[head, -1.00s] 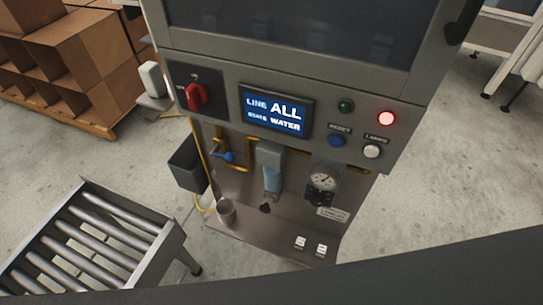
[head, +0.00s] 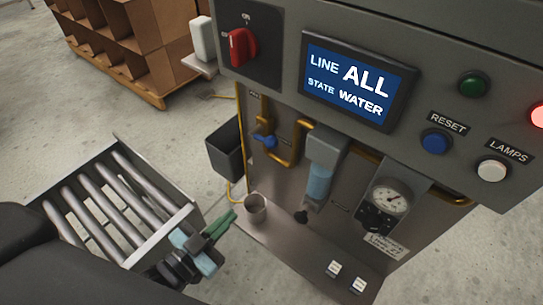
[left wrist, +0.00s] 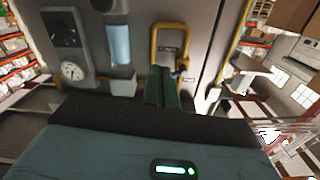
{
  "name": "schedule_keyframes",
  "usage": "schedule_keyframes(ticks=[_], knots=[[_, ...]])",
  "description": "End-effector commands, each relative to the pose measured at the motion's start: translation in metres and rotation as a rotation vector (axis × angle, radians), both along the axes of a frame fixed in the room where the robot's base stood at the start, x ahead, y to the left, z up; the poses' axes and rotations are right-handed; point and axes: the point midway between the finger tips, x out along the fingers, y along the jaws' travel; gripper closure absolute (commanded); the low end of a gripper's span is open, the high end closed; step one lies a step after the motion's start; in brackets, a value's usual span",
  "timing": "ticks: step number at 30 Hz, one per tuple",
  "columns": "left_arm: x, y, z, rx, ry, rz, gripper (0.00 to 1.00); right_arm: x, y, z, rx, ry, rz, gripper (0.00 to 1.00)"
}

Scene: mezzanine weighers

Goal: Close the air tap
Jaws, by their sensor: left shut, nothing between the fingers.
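A tap with a blue handle (head: 264,140) sits on the yellow pipe (head: 284,160) on the machine's front, below the red rotary switch. Its label is too small to read, so I cannot confirm that it is the air tap. It shows partly in the left wrist view (left wrist: 179,74), just beyond the fingertips. My left gripper (head: 224,222) has green fingers, shut and empty. It is in front of and below the tap, left of the metal cup, apart from the tap in the head view. The fingers also show in the left wrist view (left wrist: 163,86). My right gripper is out of view.
The display (head: 357,82) reads LINE ALL, STATE WATER. A metal cup (head: 256,208) stands on the machine's ledge. A dark bin (head: 226,147) hangs beside it. A roller conveyor (head: 100,205) stands left. The filter (head: 321,178) and gauge (head: 390,203) are right of the tap.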

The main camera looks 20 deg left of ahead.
Motion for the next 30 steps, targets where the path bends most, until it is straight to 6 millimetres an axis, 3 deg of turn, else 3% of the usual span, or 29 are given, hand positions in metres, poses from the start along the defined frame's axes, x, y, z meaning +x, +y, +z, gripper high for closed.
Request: schedule_keyframes(ticks=[1,3,7,12,23,30], knots=[[0.015,-0.002,0.004,0.002,-0.091,-0.024,1.0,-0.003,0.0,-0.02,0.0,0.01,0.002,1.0],[0.031,-0.004,0.027,-0.006,-0.216,-0.053,1.0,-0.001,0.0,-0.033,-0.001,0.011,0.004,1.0],[0.047,-0.007,0.063,-0.013,-0.404,-0.093,1.0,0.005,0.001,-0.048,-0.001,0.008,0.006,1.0],[0.053,-0.009,0.091,-0.018,-0.537,-0.121,1.0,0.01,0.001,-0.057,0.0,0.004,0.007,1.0],[0.058,-0.012,0.102,-0.021,-0.566,-0.126,1.0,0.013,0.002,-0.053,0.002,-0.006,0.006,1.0],[0.082,-0.027,0.118,-0.023,-0.568,-0.125,1.0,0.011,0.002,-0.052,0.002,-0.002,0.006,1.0]])
